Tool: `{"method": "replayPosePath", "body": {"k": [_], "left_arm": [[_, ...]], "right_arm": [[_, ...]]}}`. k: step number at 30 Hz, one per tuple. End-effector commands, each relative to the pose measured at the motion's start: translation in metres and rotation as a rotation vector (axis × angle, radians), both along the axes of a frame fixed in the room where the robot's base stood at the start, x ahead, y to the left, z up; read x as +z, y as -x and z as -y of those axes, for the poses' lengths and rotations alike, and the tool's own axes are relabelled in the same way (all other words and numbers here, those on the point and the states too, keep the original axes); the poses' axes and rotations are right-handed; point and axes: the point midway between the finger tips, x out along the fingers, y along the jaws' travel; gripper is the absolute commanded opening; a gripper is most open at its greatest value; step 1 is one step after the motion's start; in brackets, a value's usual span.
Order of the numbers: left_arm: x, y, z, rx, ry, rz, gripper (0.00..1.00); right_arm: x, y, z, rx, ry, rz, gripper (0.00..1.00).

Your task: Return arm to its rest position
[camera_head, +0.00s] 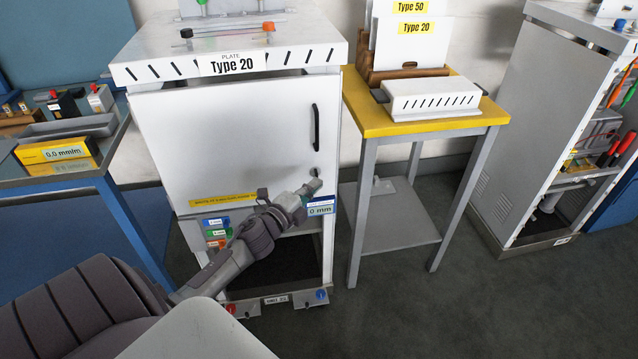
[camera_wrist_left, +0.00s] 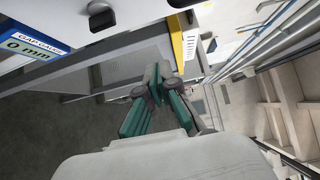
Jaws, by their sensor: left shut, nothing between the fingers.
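My left arm reaches in from the lower left of the head view. Its gripper (camera_head: 311,188) is in front of the lower right part of the white cabinet door (camera_head: 230,135), near the small knob below the black handle (camera_head: 316,127). Whether it touches the cabinet cannot be told. In the left wrist view the left gripper (camera_wrist_left: 159,72) has its green and grey fingers together, with nothing between them. The gap gauge label reading 0 mm (camera_head: 320,208) is just below the gripper and also shows in the wrist view (camera_wrist_left: 30,44). My right gripper is not in view.
A yellow-topped table (camera_head: 425,118) with a white slotted box (camera_head: 432,98) stands right of the cabinet. A blue workbench (camera_head: 60,184) with a yellow box (camera_head: 57,152) is at the left. An open grey cabinet (camera_head: 510,130) is at the right. Dark floor is clear in front.

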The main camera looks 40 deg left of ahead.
Motion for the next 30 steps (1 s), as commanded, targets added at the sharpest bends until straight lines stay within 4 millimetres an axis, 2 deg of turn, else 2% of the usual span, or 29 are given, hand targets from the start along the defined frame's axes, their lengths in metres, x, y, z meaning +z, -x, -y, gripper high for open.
{"method": "replayPosePath", "body": {"k": [8,11,14,17,18,20,24,26,27,29,30], "left_arm": [[-0.002,0.004,0.000,0.001,0.004,-0.003,0.00],[-0.022,0.008,0.000,0.015,0.045,-0.038,0.00],[-0.069,0.018,-0.001,0.055,0.143,-0.121,0.00],[-0.137,0.039,0.003,0.117,0.286,-0.242,0.00],[-0.166,0.051,0.006,0.148,0.347,-0.296,0.00],[-0.208,0.072,0.013,0.194,0.433,-0.374,0.00],[-0.296,0.129,0.035,0.315,0.617,-0.550,0.00],[-0.331,0.158,0.047,0.370,0.687,-0.625,0.00],[-0.352,0.179,0.056,0.410,0.733,-0.674,0.00],[-0.382,0.211,0.071,0.471,0.797,-0.747,0.00],[-0.401,0.234,0.081,0.513,0.837,-0.795,0.00]], "right_arm": [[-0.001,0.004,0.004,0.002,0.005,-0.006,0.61],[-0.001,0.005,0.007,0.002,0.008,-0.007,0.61],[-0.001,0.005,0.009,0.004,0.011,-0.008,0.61],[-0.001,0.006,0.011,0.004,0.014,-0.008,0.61],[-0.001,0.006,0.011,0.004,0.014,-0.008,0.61],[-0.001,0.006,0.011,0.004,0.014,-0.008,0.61],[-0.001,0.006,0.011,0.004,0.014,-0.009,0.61],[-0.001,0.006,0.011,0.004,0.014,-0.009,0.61],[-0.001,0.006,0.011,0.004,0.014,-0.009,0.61],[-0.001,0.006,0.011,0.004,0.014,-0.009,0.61],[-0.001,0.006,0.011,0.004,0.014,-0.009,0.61]]}}
